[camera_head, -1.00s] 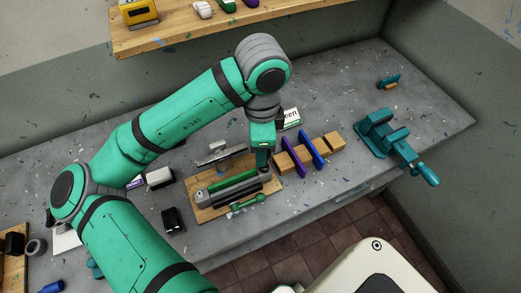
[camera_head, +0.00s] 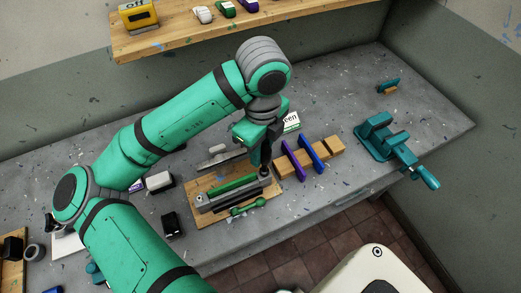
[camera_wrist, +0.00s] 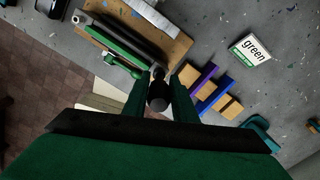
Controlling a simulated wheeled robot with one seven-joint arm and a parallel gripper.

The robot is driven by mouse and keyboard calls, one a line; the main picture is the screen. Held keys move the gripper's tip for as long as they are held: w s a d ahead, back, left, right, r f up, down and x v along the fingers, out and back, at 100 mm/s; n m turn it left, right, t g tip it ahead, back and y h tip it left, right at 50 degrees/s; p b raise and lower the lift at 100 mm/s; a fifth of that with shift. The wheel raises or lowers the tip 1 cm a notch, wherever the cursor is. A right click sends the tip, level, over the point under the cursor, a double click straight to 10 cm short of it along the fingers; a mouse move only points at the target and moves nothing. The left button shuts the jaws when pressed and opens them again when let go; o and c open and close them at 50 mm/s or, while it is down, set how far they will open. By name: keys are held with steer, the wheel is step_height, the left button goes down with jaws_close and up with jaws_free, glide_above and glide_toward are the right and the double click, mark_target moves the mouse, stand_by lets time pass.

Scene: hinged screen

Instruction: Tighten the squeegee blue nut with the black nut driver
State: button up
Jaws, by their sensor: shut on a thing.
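My gripper (camera_head: 264,160) is shut on the black nut driver (camera_head: 267,146), which stands roughly upright above the right end of a wooden board (camera_head: 208,218). In the wrist view the driver's dark round end (camera_wrist: 158,94) shows between my two green fingers. A long squeegee assembly (camera_head: 228,195), with green, grey and black bars, lies on the board, left of and below my gripper. It also shows in the wrist view (camera_wrist: 125,42). I cannot make out a blue nut. I cannot tell whether the driver's tip touches anything.
A small green tool (camera_head: 247,207) lies at the board's front edge. A wooden rack (camera_head: 333,142) with purple and blue squeegees stands close on the right. A "green" card (camera_head: 291,122) is behind. A teal vise (camera_head: 390,140) is farther right. Bench between rack and vise is clear.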

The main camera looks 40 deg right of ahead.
steer(key=shift+d+m, duration=0.1)
steer(key=shift+m, duration=0.5)
steer(key=shift+r, duration=0.1)
steer(key=shift+r, duration=2.25)
